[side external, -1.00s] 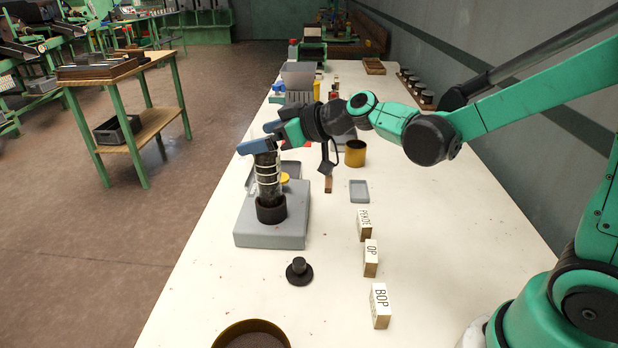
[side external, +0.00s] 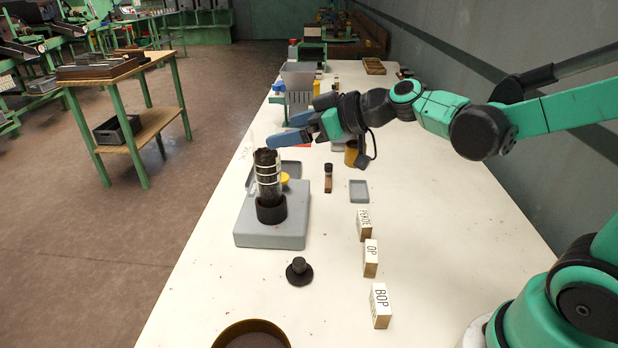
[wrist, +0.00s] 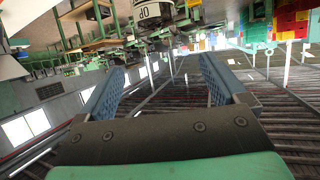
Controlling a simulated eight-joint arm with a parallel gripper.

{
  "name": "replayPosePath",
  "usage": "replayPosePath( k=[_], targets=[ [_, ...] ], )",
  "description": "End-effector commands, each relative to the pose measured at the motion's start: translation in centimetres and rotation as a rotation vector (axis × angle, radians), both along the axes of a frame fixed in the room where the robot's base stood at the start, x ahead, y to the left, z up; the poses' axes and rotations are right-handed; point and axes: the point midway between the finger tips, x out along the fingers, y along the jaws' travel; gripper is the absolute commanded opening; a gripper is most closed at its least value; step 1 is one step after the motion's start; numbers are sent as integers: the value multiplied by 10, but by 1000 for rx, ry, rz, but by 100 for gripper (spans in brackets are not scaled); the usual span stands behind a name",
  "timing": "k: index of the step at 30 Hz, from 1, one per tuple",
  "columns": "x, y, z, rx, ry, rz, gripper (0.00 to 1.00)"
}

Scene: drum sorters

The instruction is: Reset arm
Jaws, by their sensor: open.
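My gripper (side external: 288,133) is open and empty in the side external view, with blue fingers pointing left above the table. It is up and to the right of a clear cylinder (side external: 268,178) with pale rings and dark contents. The cylinder stands upright in a dark collar (side external: 271,210) on a grey base unit (side external: 270,238). The fingers are apart from the cylinder. In the wrist view, my two blue fingers (wrist: 165,85) are spread wide with nothing between them.
Blocks marked PEKOE (side external: 364,224), OP (side external: 371,259) and BOP (side external: 380,305) stand on the white table (side external: 430,250). A black knobbed disc (side external: 299,272), a small grey tray (side external: 359,191), a small vial (side external: 328,178) and a round brown container (side external: 250,330) are nearby.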

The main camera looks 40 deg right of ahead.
Motion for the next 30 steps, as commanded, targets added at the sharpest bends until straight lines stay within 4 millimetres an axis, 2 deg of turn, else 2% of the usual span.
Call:
replayPosePath(
  k=[4, 8, 12, 16, 21, 30],
  targets=[
    [-13, 4, -6, -7, 72, -9, 91],
    [-48, 5, -24, -35, 253, -74, 91],
    [-87, -8, -44, -83, 434, -227, 91],
    [-112, -23, -56, -119, 520, -373, 91],
    [-122, -33, -60, -135, 549, -460, 91],
    [-122, -34, -60, -133, 549, -463, 91]
  ],
)
